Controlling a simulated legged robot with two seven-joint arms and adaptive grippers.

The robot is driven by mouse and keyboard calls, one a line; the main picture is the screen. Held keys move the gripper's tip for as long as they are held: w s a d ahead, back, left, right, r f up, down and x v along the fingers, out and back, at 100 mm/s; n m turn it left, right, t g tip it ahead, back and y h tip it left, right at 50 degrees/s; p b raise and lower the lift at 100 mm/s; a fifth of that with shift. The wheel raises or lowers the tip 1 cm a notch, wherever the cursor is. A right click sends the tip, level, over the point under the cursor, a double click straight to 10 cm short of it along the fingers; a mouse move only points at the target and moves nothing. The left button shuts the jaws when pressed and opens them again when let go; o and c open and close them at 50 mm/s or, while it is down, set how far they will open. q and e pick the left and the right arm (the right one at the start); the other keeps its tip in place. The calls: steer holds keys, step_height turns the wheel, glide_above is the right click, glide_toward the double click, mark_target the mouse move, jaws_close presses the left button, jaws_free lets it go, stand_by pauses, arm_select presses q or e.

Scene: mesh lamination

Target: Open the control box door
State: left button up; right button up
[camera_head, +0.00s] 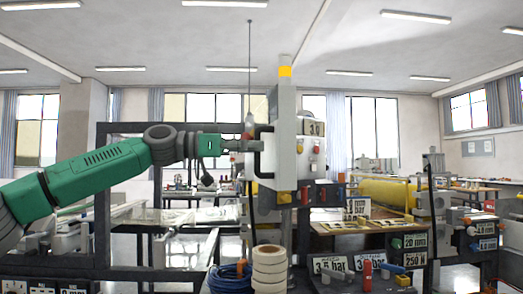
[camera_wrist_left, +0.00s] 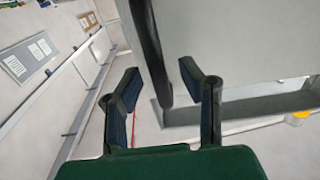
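The control box (camera_head: 286,130) is a tall light-grey cabinet near the middle of the head view, seen at a steep angle. A dark bar handle (camera_head: 262,155) stands out from its left face. In the left wrist view the handle (camera_wrist_left: 147,42) is a black curved bar in front of the grey door face (camera_wrist_left: 220,40). My left gripper (camera_head: 240,146) is at the handle. Its fingers (camera_wrist_left: 158,72) are apart, one on each side of the handle, with visible gaps. I cannot tell whether the door stands ajar. My right gripper is not in view.
A panel with buttons (camera_head: 312,148) is right of the box. Below are white rolls (camera_head: 269,268), a blue cable coil (camera_head: 229,278) and several label signs. A yellow roller (camera_head: 386,193) lies further right. A dark frame (camera_head: 103,190) stands behind my left arm.

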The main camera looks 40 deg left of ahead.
arm_select(q)
steer(key=v, duration=1)
steer(key=shift+a+f, duration=0.1)
